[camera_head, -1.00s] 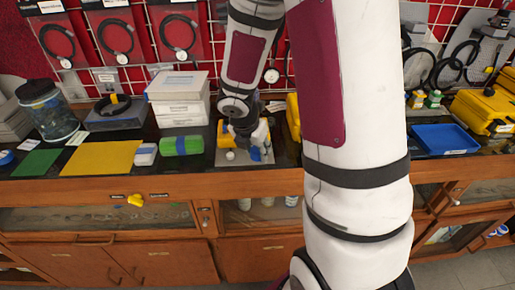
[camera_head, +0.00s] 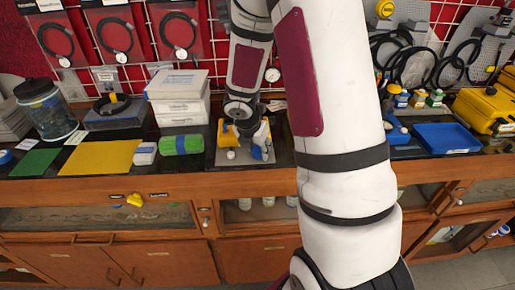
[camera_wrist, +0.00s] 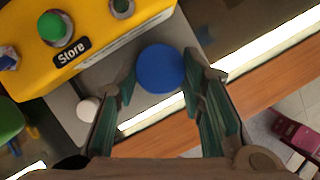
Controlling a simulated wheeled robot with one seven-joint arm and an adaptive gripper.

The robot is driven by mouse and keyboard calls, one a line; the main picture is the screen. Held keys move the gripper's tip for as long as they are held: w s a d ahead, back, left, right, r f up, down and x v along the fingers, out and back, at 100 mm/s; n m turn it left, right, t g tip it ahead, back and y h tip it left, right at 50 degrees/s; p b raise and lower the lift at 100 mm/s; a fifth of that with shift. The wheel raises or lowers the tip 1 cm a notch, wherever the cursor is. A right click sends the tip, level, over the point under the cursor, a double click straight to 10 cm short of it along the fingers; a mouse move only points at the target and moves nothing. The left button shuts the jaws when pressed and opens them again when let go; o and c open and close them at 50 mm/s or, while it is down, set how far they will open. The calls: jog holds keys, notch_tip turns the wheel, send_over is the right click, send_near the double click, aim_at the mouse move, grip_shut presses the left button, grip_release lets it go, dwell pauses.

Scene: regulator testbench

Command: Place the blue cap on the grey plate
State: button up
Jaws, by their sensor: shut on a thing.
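The blue cap (camera_wrist: 160,68) is round and shows between the fingers of my gripper (camera_wrist: 160,76) in the wrist view. The fingers are shut on it. In the head view my gripper (camera_head: 243,135) is over the grey plate (camera_head: 228,161), and the blue cap (camera_head: 258,153) shows small and partly hidden.
A yellow mat (camera_head: 100,158) lies farther left. A blue tray (camera_head: 448,138) and a yellow case (camera_head: 485,110) are at the right. The counter's front edge is close to the plate.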

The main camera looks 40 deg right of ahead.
jog(key=o, duration=0.8)
jog(key=shift+f, duration=0.1)
jog(key=shift+r, duration=0.35)
jog(key=s+a+r+m+p, duration=0.2)
jog(key=a+r, duration=0.1)
jog(key=r, duration=0.5)
jog(key=s+a+r+m+p, duration=0.2)
jog(key=s+a+r, duration=0.1)
jog(key=r, duration=0.6)
jog(key=shift+s+a+r+m+t+y, duration=0.6)
jog(key=shift+s+a+r+m, duration=1.5)
jog(key=shift+s+m, duration=1.05)
jog(key=shift+s+a+r+m+t+y, duration=0.4)
jog(key=shift+s+a+r+m+y, duration=0.35)
jog(key=shift+s+a+r+m, duration=1.5)
jog(key=shift+s+a+r+m+t+y, duration=0.6)
jog(key=shift+s+a+r+m, duration=1.3)
jog(key=shift+s+m, duration=2.1)
